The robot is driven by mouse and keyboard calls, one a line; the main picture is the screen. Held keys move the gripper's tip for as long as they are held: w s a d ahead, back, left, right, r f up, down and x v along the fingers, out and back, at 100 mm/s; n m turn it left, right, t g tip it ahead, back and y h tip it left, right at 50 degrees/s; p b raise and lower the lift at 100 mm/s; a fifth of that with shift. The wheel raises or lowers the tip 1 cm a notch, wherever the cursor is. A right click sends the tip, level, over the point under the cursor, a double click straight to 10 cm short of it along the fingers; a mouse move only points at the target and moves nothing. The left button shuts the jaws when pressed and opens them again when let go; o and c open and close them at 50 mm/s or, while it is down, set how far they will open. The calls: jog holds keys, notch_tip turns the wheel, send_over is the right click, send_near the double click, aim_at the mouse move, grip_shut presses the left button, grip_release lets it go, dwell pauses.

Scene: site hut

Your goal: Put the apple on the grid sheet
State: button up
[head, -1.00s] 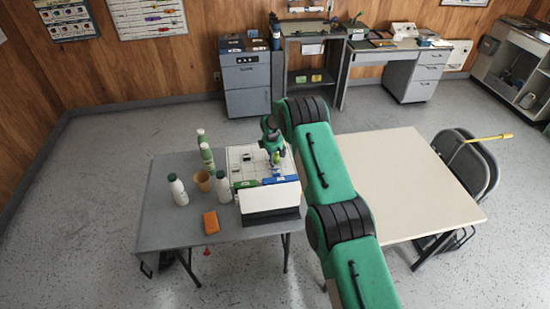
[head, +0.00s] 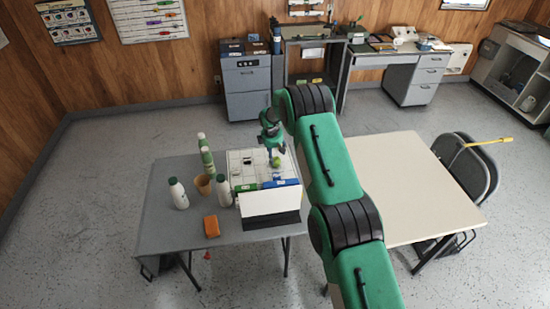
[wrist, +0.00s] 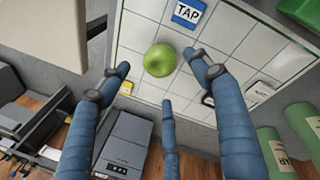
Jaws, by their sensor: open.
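The green apple (head: 277,161) rests on the white grid sheet (head: 257,170) on the grey table. In the wrist view the apple (wrist: 160,60) lies on the grid sheet (wrist: 136,32), near a blue TAP label (wrist: 188,13). My gripper (head: 274,151) is above the apple. In the wrist view its blue fingers (wrist: 160,74) are spread wide, with the apple between and beyond their tips, and they hold nothing.
An orange block (head: 211,226) lies in front. A white upright panel (head: 270,202) stands at the sheet's near edge. A cream table (head: 410,185) is at right.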

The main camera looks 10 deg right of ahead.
jog(key=v, duration=0.5)
jog(key=shift+r, duration=0.15)
jog(key=shift+r, duration=0.1)
dwell(0.7)
